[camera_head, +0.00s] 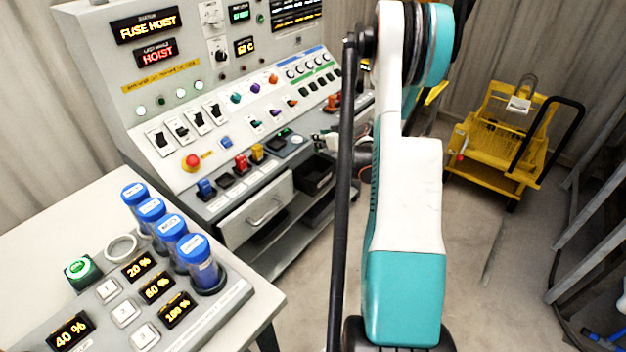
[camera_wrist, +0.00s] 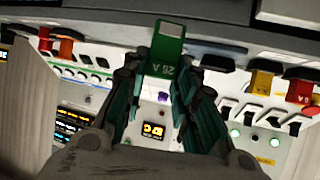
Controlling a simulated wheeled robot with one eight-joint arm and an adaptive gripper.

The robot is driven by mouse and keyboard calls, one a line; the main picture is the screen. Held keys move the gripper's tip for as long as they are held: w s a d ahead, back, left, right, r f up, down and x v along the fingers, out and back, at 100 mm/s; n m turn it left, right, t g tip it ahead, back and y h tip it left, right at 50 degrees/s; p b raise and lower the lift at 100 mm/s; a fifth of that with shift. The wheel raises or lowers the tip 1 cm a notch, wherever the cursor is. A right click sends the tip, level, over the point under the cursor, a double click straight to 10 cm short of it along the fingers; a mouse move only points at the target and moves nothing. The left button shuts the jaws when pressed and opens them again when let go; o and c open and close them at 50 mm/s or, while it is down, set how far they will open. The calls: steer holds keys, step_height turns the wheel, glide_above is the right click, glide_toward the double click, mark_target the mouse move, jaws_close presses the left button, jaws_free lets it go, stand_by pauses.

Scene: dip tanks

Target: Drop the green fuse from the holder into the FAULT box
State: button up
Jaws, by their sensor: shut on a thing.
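In the wrist view my gripper (camera_wrist: 163,85) is shut on the green fuse (camera_wrist: 168,48), which is marked 25 A. The fuse sticks out past the fingertips, in front of a grey panel edge. In the camera_head view my arm hides most of the gripper, and the fuse cannot be made out clearly. The fuse holder row on the console holds a blue fuse (camera_head: 206,187), a red fuse (camera_head: 241,162) and a yellow fuse (camera_head: 257,152). No FAULT label can be read. A dark open bin (camera_head: 314,174) sits under the console ledge.
A grey drawer (camera_head: 258,212) with a handle is at the console front. A table at lower left carries several blue-capped tubes (camera_head: 193,250) and a green button (camera_head: 82,268). A yellow cart (camera_head: 497,140) stands at the back right. The floor between is clear.

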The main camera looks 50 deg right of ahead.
mark_target(321, 149)
steer(key=shift+f+b, duration=1.05)
steer(key=shift+f, duration=1.2)
steer(key=o, duration=1.2)
steer(key=shift+c, duration=0.2)
steer(key=shift+r, duration=0.1)
steer(key=v, duration=1.2)
